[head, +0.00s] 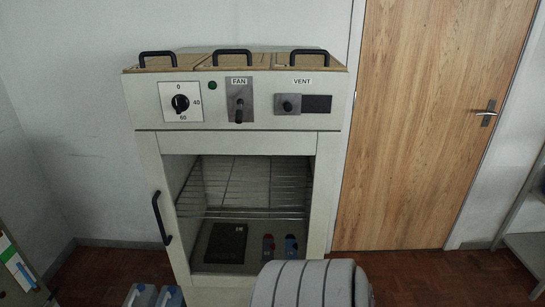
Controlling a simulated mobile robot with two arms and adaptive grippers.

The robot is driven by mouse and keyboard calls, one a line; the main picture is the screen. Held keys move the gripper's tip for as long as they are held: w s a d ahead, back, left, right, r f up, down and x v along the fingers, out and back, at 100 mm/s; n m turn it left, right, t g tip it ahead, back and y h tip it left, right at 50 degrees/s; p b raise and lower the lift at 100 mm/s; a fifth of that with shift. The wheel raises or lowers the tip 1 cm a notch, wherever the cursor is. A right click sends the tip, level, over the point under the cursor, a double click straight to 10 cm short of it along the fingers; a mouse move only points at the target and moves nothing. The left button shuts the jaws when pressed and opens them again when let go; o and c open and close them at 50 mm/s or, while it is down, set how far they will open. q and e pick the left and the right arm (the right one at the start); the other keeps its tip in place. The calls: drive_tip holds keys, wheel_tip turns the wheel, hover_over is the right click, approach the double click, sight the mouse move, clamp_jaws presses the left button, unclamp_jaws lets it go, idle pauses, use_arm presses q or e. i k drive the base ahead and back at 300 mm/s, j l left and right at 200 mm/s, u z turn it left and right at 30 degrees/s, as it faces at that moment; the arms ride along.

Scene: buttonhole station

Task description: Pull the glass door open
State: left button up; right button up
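The glass door (325,190) is on the front of a pale cabinet, below its control panel, and looks shut. A black bar handle (161,218) stands upright at the door's left edge. Through the glass I see a wire rack (245,212), a dark flat plate (225,243), and two small items, one red (268,246) and one blue (290,246). A grey ribbed rounded part, probably mine, hides the door's lower right. Neither gripper shows, and nothing is seen touching the handle.
The control panel (220,115) has a dial, a fan switch and a vent knob. Lids with black handles (232,57) top the cabinet. Bluish containers (155,296) stand on the floor at lower left. A wooden door (430,130) and a shelf (525,245) are at right.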

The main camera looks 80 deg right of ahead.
sight(152, 144)
drive_tip(key=l+z, duration=0.15)
drive_tip(key=z, duration=1.9)
